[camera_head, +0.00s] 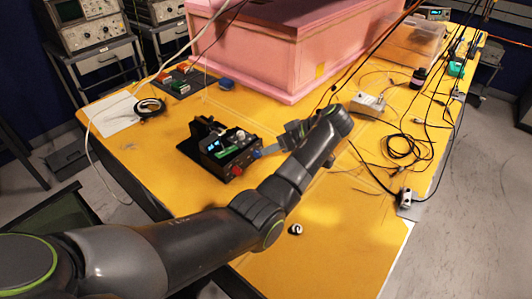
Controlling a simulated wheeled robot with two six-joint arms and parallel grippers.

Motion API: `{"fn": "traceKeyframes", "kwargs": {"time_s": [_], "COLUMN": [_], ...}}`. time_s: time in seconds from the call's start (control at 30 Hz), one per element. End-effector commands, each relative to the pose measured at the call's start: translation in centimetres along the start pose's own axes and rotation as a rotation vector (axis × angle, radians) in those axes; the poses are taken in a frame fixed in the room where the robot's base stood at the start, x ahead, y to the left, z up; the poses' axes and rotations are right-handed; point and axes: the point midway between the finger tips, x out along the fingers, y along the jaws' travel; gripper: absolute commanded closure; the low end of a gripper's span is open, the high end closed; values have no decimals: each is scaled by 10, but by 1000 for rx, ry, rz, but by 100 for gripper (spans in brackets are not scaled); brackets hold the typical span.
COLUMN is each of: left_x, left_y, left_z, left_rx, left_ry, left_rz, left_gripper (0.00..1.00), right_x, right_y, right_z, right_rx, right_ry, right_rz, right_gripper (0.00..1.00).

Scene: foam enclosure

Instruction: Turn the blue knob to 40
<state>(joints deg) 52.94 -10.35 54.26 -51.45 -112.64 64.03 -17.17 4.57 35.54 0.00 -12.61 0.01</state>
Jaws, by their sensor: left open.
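The blue knob (257,154) sits at the right end of the front of a small black instrument box (222,150) on the yellow table. The box has a lit display (214,145) and a red knob (237,170) to the left of the blue one. My left gripper (268,151) comes from the right of the box, with its fingers pointing left beside the blue knob. The fingers are open; I cannot tell whether they touch the knob. The knob's marking is too small to read. My right gripper is not in view.
A large pink foam enclosure (262,50) stands behind the box. Black cables (405,146) and a small grey box (368,103) lie at the right. A black cable coil (150,106) lies at the left. The yellow table front (330,250) is mostly clear, with a small roll (296,229).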

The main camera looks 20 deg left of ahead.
Motion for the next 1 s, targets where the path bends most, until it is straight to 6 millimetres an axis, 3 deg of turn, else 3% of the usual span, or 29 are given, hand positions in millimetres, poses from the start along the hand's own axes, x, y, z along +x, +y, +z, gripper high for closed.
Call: {"fn": "traceKeyframes", "kwargs": {"time_s": [0.03, 0.17, 0.5, 0.7, 1.0], "left_x": [-13, -50, -103, -122, -126], "left_y": [2, -2, -2, 0, 0], "left_z": [2, -4, -4, -2, -1], "left_rx": [-2, 1, 1, 1, -1], "left_ry": [1, 2, 2, 1, 1], "left_rz": [5, 2, 1, 0, 0], "left_gripper": [57, 57, 57, 57, 57], "right_x": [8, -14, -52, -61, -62], "right_y": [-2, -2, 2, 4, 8], "right_z": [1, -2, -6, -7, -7], "right_rx": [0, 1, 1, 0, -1], "right_ry": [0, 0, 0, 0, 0], "right_rz": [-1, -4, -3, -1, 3], "right_gripper": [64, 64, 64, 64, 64]}}
